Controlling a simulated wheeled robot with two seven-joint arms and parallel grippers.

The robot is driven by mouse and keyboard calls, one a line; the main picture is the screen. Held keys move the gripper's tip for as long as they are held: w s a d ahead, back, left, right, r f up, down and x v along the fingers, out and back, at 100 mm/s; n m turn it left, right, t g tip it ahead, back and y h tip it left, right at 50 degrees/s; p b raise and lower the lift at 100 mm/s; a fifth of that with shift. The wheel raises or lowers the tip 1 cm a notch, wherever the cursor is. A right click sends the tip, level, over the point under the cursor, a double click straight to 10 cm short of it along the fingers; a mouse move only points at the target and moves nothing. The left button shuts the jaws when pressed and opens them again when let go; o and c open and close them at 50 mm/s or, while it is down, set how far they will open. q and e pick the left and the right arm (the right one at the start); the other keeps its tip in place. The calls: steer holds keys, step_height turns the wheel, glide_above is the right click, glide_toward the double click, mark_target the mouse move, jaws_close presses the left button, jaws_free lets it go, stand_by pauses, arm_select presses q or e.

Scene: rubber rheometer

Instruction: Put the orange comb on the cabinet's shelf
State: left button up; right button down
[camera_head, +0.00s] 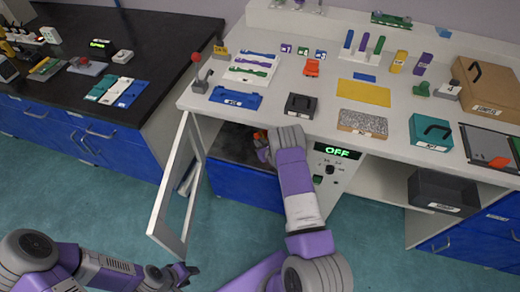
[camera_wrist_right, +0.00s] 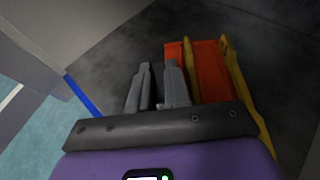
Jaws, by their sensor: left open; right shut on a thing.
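The cabinet (camera_head: 243,188) under the bench stands open, its pale-framed door (camera_head: 163,205) swung outward. Its dark shelf (camera_head: 232,143) shows inside, and also fills much of the right wrist view (camera_wrist_right: 110,50). My right gripper (camera_head: 262,150) reaches into the opening. A small orange part of the comb (camera_head: 257,135) shows at its fingers. In the right wrist view the fingers (camera_wrist_right: 157,90) are close together, with the orange comb (camera_wrist_right: 207,75) and its yellow strips beside the right finger. The exact grip is hidden. My left gripper (camera_head: 183,273) is open and empty, low over the floor.
The white bench top (camera_head: 290,85) above holds trays, blocks and a black handled box (camera_head: 300,106). A panel reading OFF (camera_head: 335,152) is right of the opening. Open floor lies in front.

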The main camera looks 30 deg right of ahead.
step_height(320, 180, down, 5)
steer(key=shift+r+b, duration=0.2)
steer(key=shift+b, duration=0.6)
steer(key=c, duration=1.1)
jaws_free()
